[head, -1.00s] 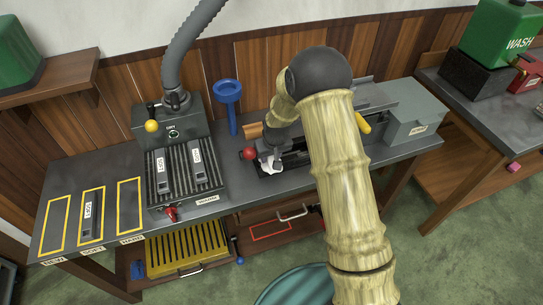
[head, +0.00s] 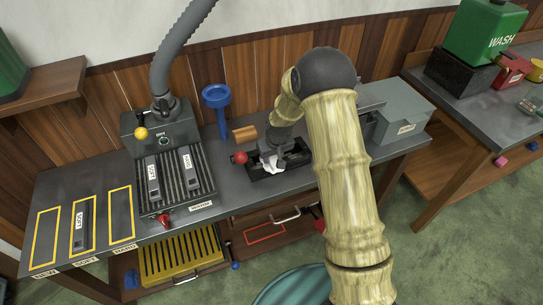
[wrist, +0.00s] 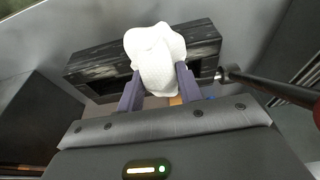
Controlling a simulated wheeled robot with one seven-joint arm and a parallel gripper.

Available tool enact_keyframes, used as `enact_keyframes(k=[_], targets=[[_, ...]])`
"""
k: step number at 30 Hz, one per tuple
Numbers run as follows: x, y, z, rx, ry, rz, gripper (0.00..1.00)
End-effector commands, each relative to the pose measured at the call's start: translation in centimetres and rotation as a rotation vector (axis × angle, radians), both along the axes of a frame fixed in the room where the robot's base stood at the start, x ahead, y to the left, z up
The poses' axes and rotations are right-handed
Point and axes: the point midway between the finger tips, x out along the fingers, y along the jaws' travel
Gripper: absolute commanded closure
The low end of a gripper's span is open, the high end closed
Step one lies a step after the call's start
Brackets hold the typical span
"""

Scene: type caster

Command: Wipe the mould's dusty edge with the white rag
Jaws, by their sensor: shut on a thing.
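My gripper (head: 274,153) is shut on the white rag (head: 273,166), which bunches out below the fingers. In the wrist view the rag (wrist: 156,55) bulges up between the two fingertips (wrist: 158,82). It lies over the middle of the long dark mould (wrist: 95,62), hiding that part. Pale grey streaks show on the mould to both sides of the rag. Whether the rag presses on the edge or hovers just over it is hard to tell. In the head view the mould (head: 298,160) is partly hidden behind my gripper and arm.
A red-knobbed lever (head: 240,157) stands at the mould's left end. A blue funnel stand (head: 217,97), a wooden-coloured block (head: 245,134) and a ribbed plate (head: 174,178) are further left. A grey box (head: 402,120) is at the right. Bare bench lies in front.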

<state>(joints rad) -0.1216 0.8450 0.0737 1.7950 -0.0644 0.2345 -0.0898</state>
Motion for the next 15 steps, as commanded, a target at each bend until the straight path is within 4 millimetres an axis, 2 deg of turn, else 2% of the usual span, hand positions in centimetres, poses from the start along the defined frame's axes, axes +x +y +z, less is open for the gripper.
enact_keyframes(k=[15], targets=[[1.1, -3.2, -0.2, 0.0, -0.001, 0.001, 0.83]])
